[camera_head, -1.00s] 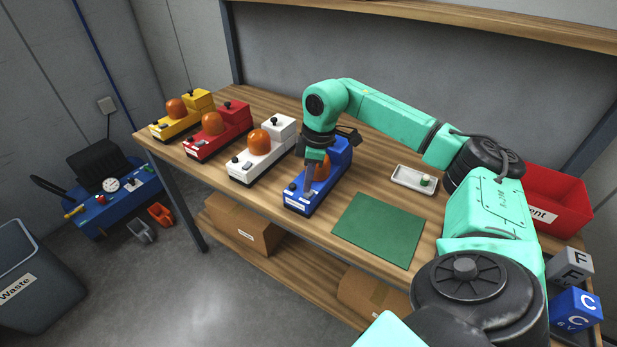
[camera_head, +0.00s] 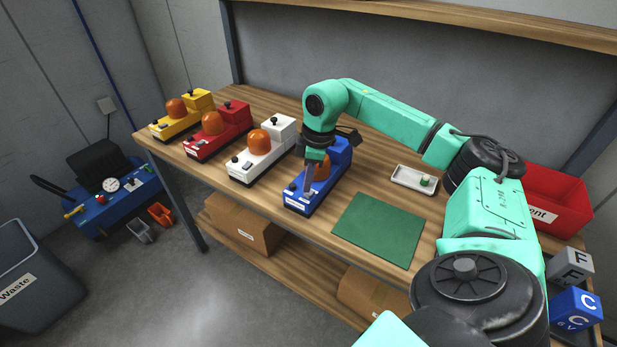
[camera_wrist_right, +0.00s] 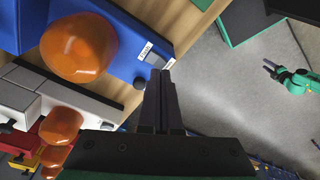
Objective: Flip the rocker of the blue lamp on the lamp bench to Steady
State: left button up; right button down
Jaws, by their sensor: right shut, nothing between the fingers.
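The blue lamp (camera_head: 325,185) stands on the wooden bench, with an orange dome partly hidden behind my right arm. In the right wrist view the blue lamp (camera_wrist_right: 112,25) fills the upper left. Its small white label (camera_wrist_right: 146,50) and a dark control beside it lie right at the fingertips. My right gripper (camera_head: 308,190) points down at the lamp's front end, shut and empty; its closed fingers show in the right wrist view (camera_wrist_right: 160,75). I cannot tell whether they touch the rocker, which they partly hide. My left gripper (camera_wrist_right: 270,66) is small and away from the bench.
White (camera_head: 262,155), red (camera_head: 222,128) and yellow (camera_head: 182,118) lamps stand in a row to the left. A green mat (camera_head: 378,229) lies to the right of the blue lamp, with a white tray (camera_head: 414,179) and red bin (camera_head: 555,195) beyond it.

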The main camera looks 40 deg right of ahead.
aim_at(308, 195)
jog(key=shift+f+b, duration=0.5)
jog(key=shift+f, duration=0.4)
jog(key=shift+r, duration=0.1)
notch_tip(308, 195, up, 7)
jog(key=p, duration=0.6)
dwell(0.5)
